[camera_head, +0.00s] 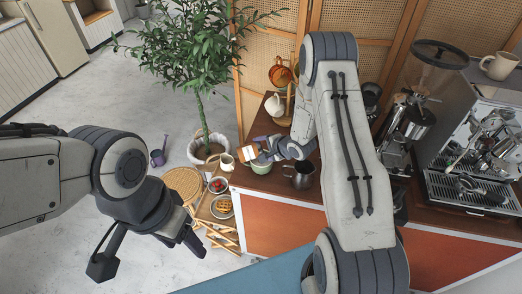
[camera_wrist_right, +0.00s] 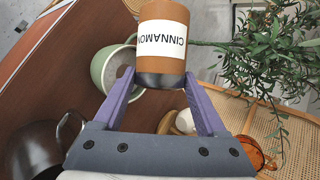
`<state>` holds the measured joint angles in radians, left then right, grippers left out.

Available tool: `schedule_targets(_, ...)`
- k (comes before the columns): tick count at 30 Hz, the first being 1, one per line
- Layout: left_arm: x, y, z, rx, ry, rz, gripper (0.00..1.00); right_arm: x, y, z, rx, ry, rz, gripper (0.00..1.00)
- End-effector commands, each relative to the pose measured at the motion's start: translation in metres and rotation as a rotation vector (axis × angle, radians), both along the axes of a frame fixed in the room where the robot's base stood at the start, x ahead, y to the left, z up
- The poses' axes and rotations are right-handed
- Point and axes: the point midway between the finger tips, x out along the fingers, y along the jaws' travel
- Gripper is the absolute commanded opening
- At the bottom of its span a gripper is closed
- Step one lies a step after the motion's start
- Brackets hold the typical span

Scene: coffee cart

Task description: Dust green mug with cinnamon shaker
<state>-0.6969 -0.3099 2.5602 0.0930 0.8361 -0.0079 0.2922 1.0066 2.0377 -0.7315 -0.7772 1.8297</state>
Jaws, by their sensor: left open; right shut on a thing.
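My right gripper (camera_wrist_right: 158,88) is shut on the cinnamon shaker (camera_wrist_right: 163,42), an orange-brown jar with a white label and a dark end. In the head view the shaker (camera_head: 247,154) is held tilted, close above and left of the green mug (camera_head: 262,166). The mug stands upright on the brown cart top. In the right wrist view the green mug (camera_wrist_right: 103,68) lies behind the shaker, partly hidden by it and a purple finger. My left gripper (camera_head: 148,252) is open and empty, low at the left, away from the cart.
A metal pitcher (camera_head: 301,175) stands right of the mug. A white gooseneck kettle (camera_head: 275,105) and a mug stand (camera_head: 289,100) are behind. The grinder and espresso machine (camera_head: 475,150) fill the right. A small stand with plates (camera_head: 222,207) and a potted tree (camera_head: 205,147) are left.

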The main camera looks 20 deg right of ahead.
Motion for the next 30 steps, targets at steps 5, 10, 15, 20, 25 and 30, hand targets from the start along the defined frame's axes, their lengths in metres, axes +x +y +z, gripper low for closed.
schedule_targets(5,0.000,0.000,0.005,0.000,0.000,0.000,0.63,0.000,0.000,0.006,0.001,-0.002,0.000,0.11)
schedule_targets(10,0.000,0.000,0.022,0.000,0.000,0.000,0.63,0.000,0.000,0.024,0.000,-0.001,0.001,0.11)
schedule_targets(15,0.000,0.000,0.016,0.000,0.000,0.000,0.63,0.000,0.000,0.015,0.000,0.000,0.000,0.11)
schedule_targets(20,0.000,0.000,0.005,0.000,0.000,0.000,0.63,0.000,0.000,0.000,0.000,-0.001,0.001,0.11)
schedule_targets(25,0.000,0.000,0.007,0.000,0.000,0.000,0.63,0.001,0.000,0.001,0.000,-0.002,0.000,0.11)
schedule_targets(30,0.000,0.000,0.007,0.000,0.000,0.000,0.63,0.000,0.000,0.001,0.000,-0.002,0.000,0.11)
